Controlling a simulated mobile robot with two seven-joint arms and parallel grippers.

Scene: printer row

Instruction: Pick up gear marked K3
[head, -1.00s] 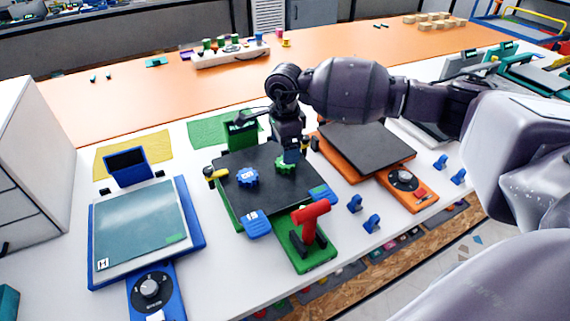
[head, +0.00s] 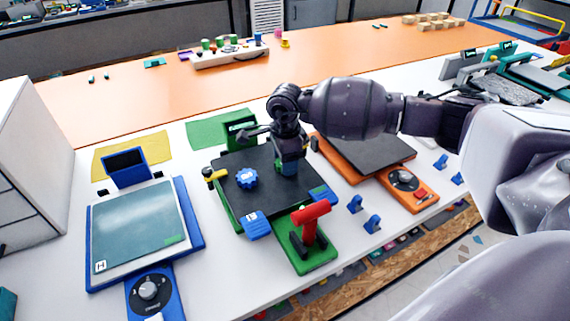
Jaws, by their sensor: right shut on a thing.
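My right gripper (head: 287,167) reaches down over the black plate (head: 262,206) of the green printer. It is shut on a small green gear (head: 279,168) at the plate's back right, and the fingers hide most of this gear. I cannot tell whether the gear touches the plate or hangs just above it. A blue gear (head: 246,178) with a pale mark lies flat on the plate to the left, apart from the gripper. I cannot read the marks on either gear. My left gripper is not in view.
A red lever (head: 310,214) stands at the green printer's front. A blue printer (head: 135,228) stands to the left and an orange printer (head: 372,152) to the right. Blue clips (head: 372,224) lie on the white table at right. The orange strip (head: 130,100) behind is mostly clear.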

